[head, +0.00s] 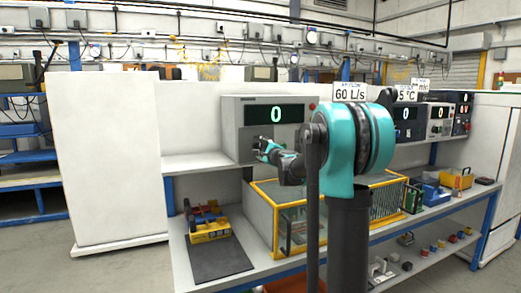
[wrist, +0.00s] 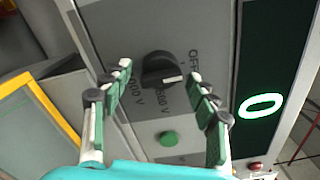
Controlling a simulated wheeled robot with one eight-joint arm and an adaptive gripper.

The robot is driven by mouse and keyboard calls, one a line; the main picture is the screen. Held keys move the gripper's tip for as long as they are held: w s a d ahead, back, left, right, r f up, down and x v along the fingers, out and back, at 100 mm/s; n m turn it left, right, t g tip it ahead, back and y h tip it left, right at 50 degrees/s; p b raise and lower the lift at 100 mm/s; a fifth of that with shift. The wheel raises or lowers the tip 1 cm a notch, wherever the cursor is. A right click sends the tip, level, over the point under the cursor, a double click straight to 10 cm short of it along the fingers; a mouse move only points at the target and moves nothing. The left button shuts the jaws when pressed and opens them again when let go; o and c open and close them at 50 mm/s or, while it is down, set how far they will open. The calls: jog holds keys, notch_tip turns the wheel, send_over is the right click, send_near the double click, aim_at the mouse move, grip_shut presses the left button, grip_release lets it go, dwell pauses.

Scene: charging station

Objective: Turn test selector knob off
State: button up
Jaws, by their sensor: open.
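The selector knob (wrist: 162,70) is black and round with a white pointer mark, on a grey panel in the wrist view. The pointer faces right in the picture, below the start of the "OFF" label (wrist: 194,62). Voltage labels stand around the knob's lower side, partly hidden by my fingers. My gripper (wrist: 160,74) is open, one finger on each side of the knob, with visible gaps. In the head view my gripper (head: 264,150) is in front of the lower part of the grey tester (head: 236,126), whose display reads green 0. The knob is not discernible there.
A green button (wrist: 168,138) sits below the knob in the wrist view. A yellow-framed clear enclosure (head: 275,225) stands below my gripper in the head view. A tall white panel (head: 105,150) stands at left; other instruments (head: 408,120) stand at right.

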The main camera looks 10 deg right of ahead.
jog(key=v, duration=1.1)
jog(key=shift+s, duration=0.4)
jog(key=shift+d, duration=0.1)
jog(key=s+a+f+n+g+y, duration=0.1)
jog(key=s+a+f+n+g, duration=0.3)
jog(key=s+f+n, duration=0.5)
jog(key=s+a+f+n+g, duration=0.4)
jog(key=s+a+f+n, duration=0.1)
jog(key=s+f, duration=0.6)
jog(key=s+d+f+n+g+h, duration=0.2)
jog(key=s+d+f+n, duration=0.1)
jog(key=s+f, duration=0.5)
jog(key=s+d+f+n+g+h, duration=0.3)
jog(key=s+d+f, duration=0.3)
jog(key=s+f, duration=0.3)
jog(key=shift+s+f+h, duration=0.15)
jog(key=shift+s+h, duration=0.15)
jog(key=shift+s, duration=0.8)
